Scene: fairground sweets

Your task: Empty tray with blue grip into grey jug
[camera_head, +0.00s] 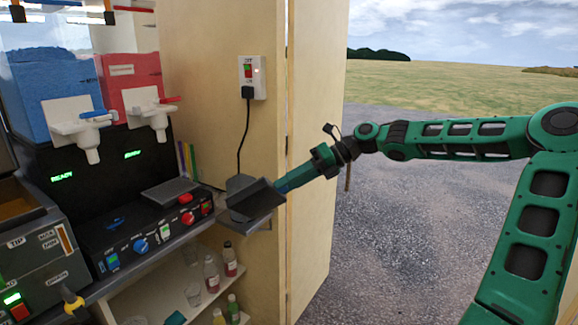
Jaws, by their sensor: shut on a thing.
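The dark grey tray (256,203) is in the middle of the head view, with its blue grip (294,178) pointing up and right. My gripper (322,160) is shut on the blue grip and holds the tray at the right end of the counter, tilted in the picture. I cannot tell what lies in the tray. A grey shape (239,183) shows just behind the tray and is mostly hidden by it. It may be the grey jug, but I cannot tell.
Slush-like blue (38,88) and red (134,85) tanks with taps stand at the left. A black control panel (140,238) with knobs is below them. A wall socket (252,78) with a hanging cord is above the tray. Bottles (211,273) stand on a lower shelf. Open ground lies right.

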